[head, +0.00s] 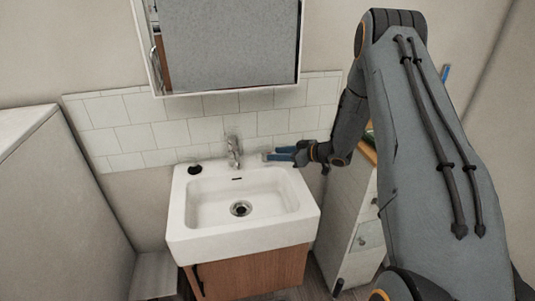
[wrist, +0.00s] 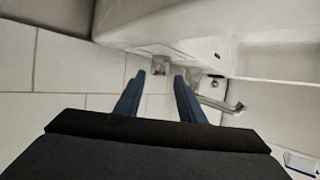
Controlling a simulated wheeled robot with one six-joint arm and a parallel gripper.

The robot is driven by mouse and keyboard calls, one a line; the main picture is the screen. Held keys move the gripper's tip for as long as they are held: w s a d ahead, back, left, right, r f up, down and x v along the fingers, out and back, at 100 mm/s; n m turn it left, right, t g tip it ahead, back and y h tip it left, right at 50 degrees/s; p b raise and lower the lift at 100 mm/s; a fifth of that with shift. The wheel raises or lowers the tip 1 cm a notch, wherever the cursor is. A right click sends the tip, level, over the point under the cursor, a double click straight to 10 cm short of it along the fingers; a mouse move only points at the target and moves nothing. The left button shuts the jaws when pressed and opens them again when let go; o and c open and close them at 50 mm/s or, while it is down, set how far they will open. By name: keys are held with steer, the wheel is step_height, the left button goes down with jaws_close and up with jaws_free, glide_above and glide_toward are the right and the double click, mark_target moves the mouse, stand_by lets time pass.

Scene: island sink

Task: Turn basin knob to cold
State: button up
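The white basin (head: 241,225) stands against the tiled wall in the head view, with the chrome faucet (head: 233,150) at its back edge. The knob is too small to make out clearly, so its setting cannot be told. My gripper (head: 267,155) is just right of the faucet, at about the height of its upper part, with blue fingers pointing left towards it. In the wrist view my gripper (wrist: 159,73) is open, with an empty-looking gap between the fingers. Chrome faucet parts (wrist: 217,104) show beyond and right of the fingers. No contact is visible.
A mirror cabinet (head: 228,50) hangs above the faucet. White wall tiles (head: 160,134) are close behind my gripper. A drawer unit (head: 352,225) stands right of the basin, under my arm. A dark round item (head: 194,169) sits on the basin's back left corner.

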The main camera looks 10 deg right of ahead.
mark_target(266, 153)
steer(key=p+x, duration=0.1)
steer(key=x, duration=0.5)
steer(key=shift+p, duration=0.35)
steer(key=c, duration=0.6)
steer(key=shift+d, duration=0.1)
steer(key=shift+c, duration=0.8)
